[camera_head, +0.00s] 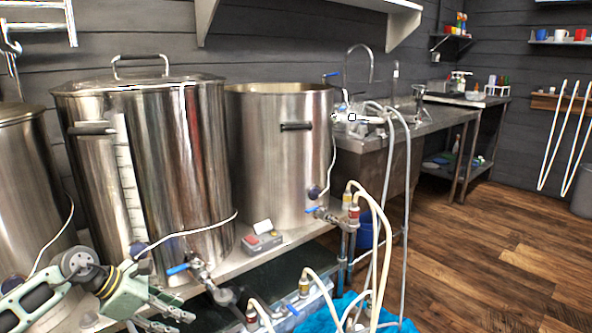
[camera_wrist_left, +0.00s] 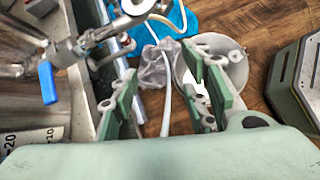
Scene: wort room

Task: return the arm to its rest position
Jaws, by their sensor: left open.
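My left arm comes in at the lower left of the head view. My left gripper (camera_head: 168,312) is beside the lower front of the large lidded steel kettle (camera_head: 165,150), near its tap with a blue lever (camera_head: 180,268). In the left wrist view the gripper's green fingers (camera_wrist_left: 165,98) stand apart. Nothing is clearly held between them; a pale hose (camera_wrist_left: 166,100) shows in the gap, apparently beyond. My right gripper is in neither view.
An open steel kettle (camera_head: 280,150) stands to the right, with a small red-and-grey box (camera_head: 262,240) on the bench in front. Pale hoses (camera_head: 385,250) hang near a blue cloth (camera_head: 340,312). A sink bench (camera_head: 440,122) stands behind. Wooden floor (camera_head: 500,255) is open at right.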

